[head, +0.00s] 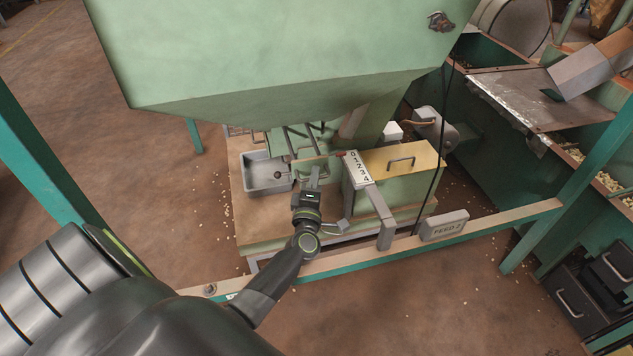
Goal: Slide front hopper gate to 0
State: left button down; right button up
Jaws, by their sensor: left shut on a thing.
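The front hopper (290,50) is a big green bin hanging over a small machine. Under it, a thin gate bar with a handle (320,157) runs across beside a white number scale (358,169). The scale's digits seem to run from 0 at the far end to 4 at the near end. A small red pointer (340,153) is at the far end, close to the 0. My left gripper (314,178) reaches in from below and is shut on the gate handle, whose gripped part is mostly hidden by the fingers. My right gripper is not in view.
A grey metal tray (267,174) is left of the gripper. A yellow-topped box with a handle (402,159) stands right of the scale. A beam with a FEED 2 sign (444,226) crosses in front. The hopper hangs low above the arm. Nuts are scattered on the floor.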

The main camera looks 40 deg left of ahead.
pick_arm(q)
jog(key=shift+w+r, duration=0.1)
jog(key=shift+r, duration=0.05)
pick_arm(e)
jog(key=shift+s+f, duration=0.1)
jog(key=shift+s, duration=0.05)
pick_arm(q)
jog(key=c, duration=2)
grip_release()
jog(key=shift+a, duration=0.1)
jog(key=o, duration=0.5)
jog(key=shift+a, duration=0.1)
jog(key=shift+c, duration=0.2)
jog(key=shift+f, duration=0.25)
